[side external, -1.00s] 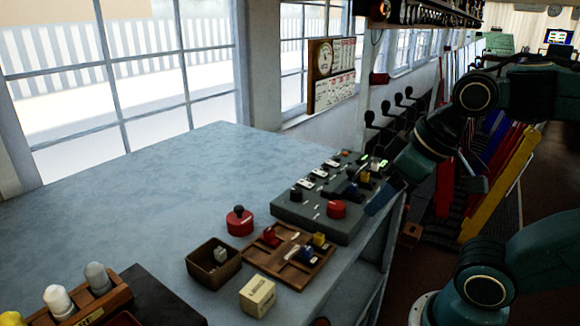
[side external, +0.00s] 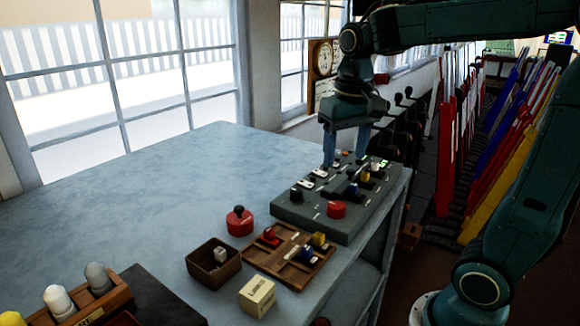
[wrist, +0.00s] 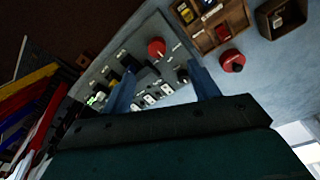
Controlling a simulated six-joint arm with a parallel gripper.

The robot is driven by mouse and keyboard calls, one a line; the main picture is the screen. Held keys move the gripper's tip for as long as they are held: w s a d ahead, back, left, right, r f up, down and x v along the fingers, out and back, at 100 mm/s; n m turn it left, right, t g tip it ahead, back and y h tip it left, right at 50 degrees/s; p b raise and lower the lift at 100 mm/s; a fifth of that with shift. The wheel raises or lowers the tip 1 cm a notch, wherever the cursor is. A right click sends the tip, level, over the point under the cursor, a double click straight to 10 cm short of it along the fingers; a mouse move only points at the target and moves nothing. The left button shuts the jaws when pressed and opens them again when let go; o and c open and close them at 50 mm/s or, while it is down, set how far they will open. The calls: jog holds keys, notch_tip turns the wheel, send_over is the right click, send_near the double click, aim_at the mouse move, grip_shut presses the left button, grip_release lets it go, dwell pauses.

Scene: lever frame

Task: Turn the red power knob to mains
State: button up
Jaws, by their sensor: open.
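A grey control panel (side external: 322,229) lies on the blue-grey table and carries several switches and knobs. A round red knob (side external: 336,209) sits at its near right part; it also shows in the wrist view (wrist: 157,47). Which mark it points to is too small to read. My gripper (side external: 346,158) points down over the far part of the panel, open and empty, apart from the round red knob. In the wrist view its blue fingers (wrist: 160,70) straddle a row of white-plated switches.
A loose red piece with a black top (side external: 239,222) stands left of the panel. A wooden tray (side external: 262,262) with coloured pieces, a small brown box (side external: 205,272) and a cream block (side external: 257,296) are in front. Tall coloured levers (side external: 490,150) stand at right.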

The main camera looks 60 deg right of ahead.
aim_at(336, 205)
jog(key=w+d, duration=0.1)
jog(key=w+d+m+g, duration=0.1)
jog(key=shift+w+f, duration=0.35)
jog(key=shift+f, duration=0.15)
jog(key=f, duration=1.3)
jog(key=shift+s+d+f, duration=0.25)
jog(key=shift+d, duration=0.05)
jog(key=c, duration=1)
